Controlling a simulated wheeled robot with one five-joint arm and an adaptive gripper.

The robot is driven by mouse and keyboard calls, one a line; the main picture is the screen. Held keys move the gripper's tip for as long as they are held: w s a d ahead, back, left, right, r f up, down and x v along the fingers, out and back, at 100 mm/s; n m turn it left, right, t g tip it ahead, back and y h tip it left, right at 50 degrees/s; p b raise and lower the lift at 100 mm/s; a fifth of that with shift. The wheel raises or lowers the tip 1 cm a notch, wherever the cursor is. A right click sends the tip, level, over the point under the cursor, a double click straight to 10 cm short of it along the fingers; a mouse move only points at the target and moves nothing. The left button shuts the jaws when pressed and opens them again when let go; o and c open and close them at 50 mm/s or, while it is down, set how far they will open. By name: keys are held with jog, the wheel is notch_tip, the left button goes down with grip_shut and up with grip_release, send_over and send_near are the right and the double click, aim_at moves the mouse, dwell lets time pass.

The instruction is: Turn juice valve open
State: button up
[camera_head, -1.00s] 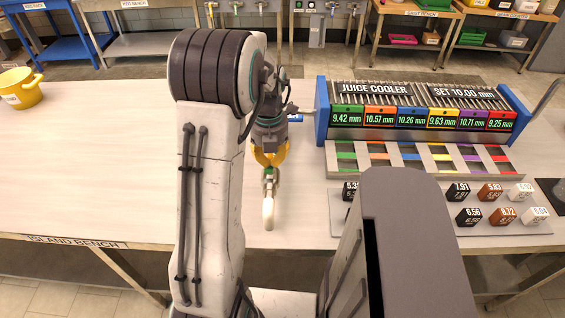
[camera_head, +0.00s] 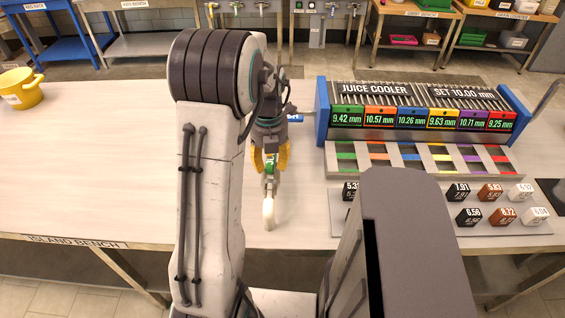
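A small fitting with a green part (camera_head: 270,163) and a pale, rounded handle (camera_head: 268,212) shows just below my gripper, over the near part of the bench. I take it for the juice valve, but no readable label on it confirms this. My gripper (camera_head: 270,172) points toward the near edge of the bench. Its yellow fingers are spread, one on each side of the green part. I cannot tell whether they touch it. The upper end of the fitting is partly hidden by my gripper.
The juice cooler (camera_head: 420,107) stands to the right, with coloured number tags and coloured strips before it. Numbered cubes (camera_head: 490,190) sit on a grey tray (camera_head: 480,230) at the near right. A yellow pot (camera_head: 20,90) stands far left. The left bench top (camera_head: 90,160) is clear.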

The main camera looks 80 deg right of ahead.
aim_at(270, 163)
jog(key=shift+d+r+p, duration=0.15)
jog(key=shift+r+p, duration=2.25)
jog(key=shift+r, duration=0.65)
notch_tip(270, 163, up, 12)
